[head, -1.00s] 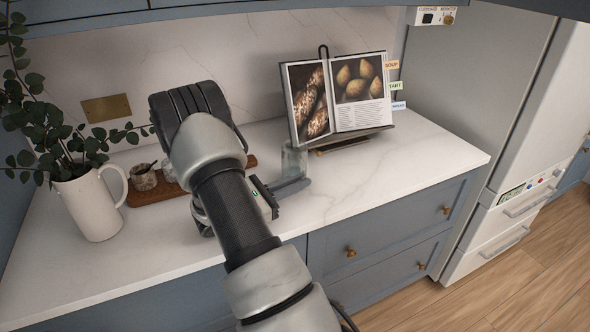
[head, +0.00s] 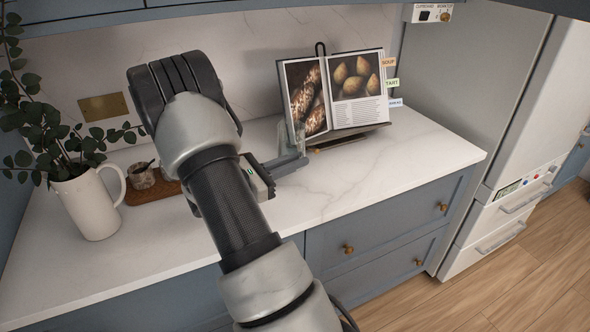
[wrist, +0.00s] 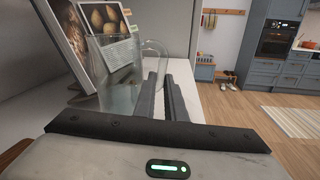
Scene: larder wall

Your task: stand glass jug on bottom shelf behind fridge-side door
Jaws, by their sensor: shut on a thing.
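The clear glass jug (head: 290,136) shows faintly in front of the cookbook in the head view. In the wrist view the jug (wrist: 115,78) is upright, left of the fingers, with its handle loop at their tips. My gripper (wrist: 161,80) is shut on the jug, at the handle side. In the head view my gripper (head: 297,158) is partly hidden behind my wrist and reaches right over the counter. The jug's base is hard to make out. The cupboard undersides run along the top edge of the head view; no bottom shelf shows.
An open cookbook (head: 358,92) on a stand is close behind the jug. A white pitcher with leafy branches (head: 92,205) and a wooden board (head: 155,192) with small jars are at left. The fridge (head: 470,90) stands right of the counter. The counter's right front (head: 400,160) is clear.

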